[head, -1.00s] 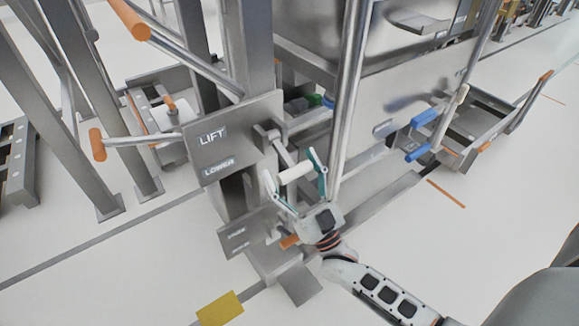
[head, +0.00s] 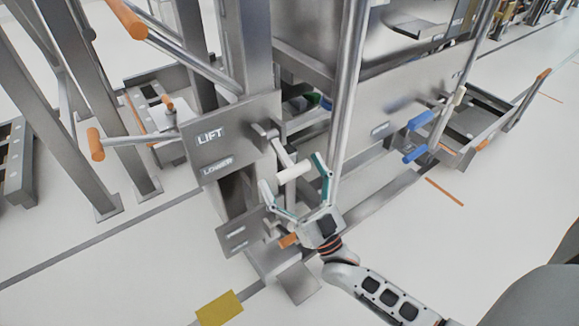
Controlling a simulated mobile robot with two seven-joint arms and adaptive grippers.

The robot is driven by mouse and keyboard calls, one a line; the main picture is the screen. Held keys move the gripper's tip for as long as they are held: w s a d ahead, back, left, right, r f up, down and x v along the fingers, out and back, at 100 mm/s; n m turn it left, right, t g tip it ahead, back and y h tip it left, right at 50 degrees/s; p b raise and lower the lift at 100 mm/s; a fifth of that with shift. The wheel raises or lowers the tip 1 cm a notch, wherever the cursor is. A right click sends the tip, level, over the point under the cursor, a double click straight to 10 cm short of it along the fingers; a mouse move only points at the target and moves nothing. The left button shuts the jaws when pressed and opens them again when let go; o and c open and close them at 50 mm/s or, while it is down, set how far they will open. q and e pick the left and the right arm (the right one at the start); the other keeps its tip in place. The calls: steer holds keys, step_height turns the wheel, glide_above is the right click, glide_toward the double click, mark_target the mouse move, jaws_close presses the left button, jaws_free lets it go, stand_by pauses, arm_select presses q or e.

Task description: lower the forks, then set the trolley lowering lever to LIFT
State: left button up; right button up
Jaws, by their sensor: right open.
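The lever plate (head: 222,165) stands upright on the grey post, with LIFT above LOWER. Its lever (head: 283,155) slopes down from the pivot and ends in a white grip (head: 294,173), roughly level with the LOWER label. My right gripper (head: 293,171) is open, with its fingers on either side of the white grip; I cannot tell whether they touch it. A second, lower plate (head: 240,232) has small unreadable labels and an orange-tipped handle (head: 288,241) close by my right gripper's base. I cannot make out the forks clearly. My left gripper is not in view.
A vertical metal pole (head: 348,95) stands just behind my right gripper. Orange-tipped bars (head: 97,145) stick out at the left. Blue handles (head: 418,137) sit on the machine at the right. A yellow floor patch (head: 219,308) lies in front. The floor at lower left is clear.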

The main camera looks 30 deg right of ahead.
steer(key=v, duration=1.1)
steer(key=shift+w, duration=0.1)
